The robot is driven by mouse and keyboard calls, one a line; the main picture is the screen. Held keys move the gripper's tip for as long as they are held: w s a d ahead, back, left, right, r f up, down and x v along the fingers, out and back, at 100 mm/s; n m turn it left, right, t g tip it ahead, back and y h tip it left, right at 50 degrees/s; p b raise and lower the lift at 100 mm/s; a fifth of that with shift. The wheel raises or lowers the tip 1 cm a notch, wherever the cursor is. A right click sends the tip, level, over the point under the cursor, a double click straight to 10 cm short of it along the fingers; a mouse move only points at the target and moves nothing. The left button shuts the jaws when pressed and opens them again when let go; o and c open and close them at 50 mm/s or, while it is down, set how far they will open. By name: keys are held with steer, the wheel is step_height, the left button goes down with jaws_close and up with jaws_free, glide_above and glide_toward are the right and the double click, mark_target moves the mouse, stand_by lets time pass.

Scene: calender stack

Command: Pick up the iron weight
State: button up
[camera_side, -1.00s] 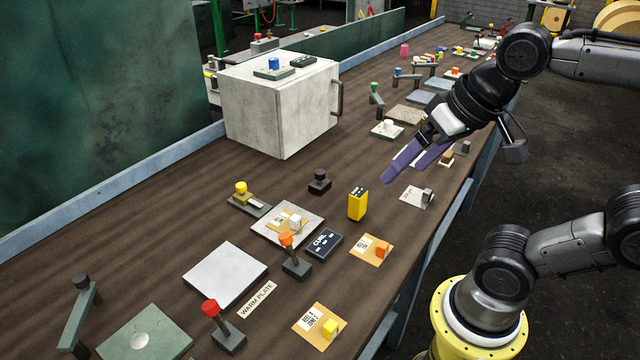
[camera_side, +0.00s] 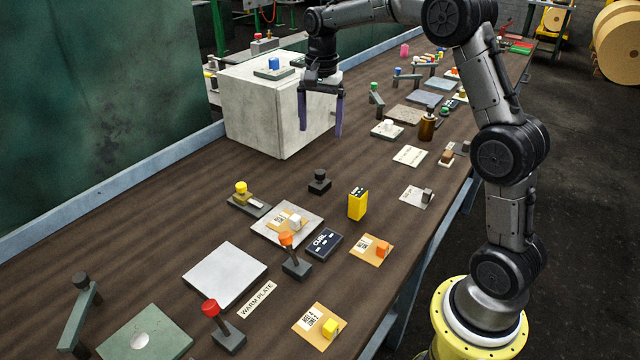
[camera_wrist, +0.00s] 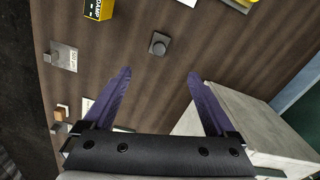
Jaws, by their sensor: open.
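The iron weight (camera_side: 319,182) appears to be the small dark block with a round knob on top, standing upright on the brown bench in front of the pale box. It also shows in the wrist view (camera_wrist: 158,44), beyond the fingertips and roughly centred between them. My gripper (camera_side: 320,131) hangs with its purple fingers pointing down, above and behind the weight, in front of the box face. Its fingers are spread apart and empty, as the wrist view (camera_wrist: 158,74) also shows. Nothing touches the weight.
A yellow box (camera_side: 357,204) is right of the weight. A yellow-knobbed block (camera_side: 242,190) is left of it. A tan-carded plate (camera_side: 270,232) lies nearer. Bare bench surrounds the weight.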

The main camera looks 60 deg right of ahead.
mark_target(320, 172)
steer(key=f, duration=0.9)
steer(key=shift+s+d+f, duration=0.1)
steer(key=shift+d+f, duration=0.15)
steer(key=shift+a+f, duration=0.15)
steer(key=shift+f, duration=1.2)
steer(key=shift+a+f, duration=0.15)
steer(key=shift+f, duration=1.2)
jaws_close()
steer(key=shift+w+r, duration=0.1)
steer(key=shift+w, duration=0.1)
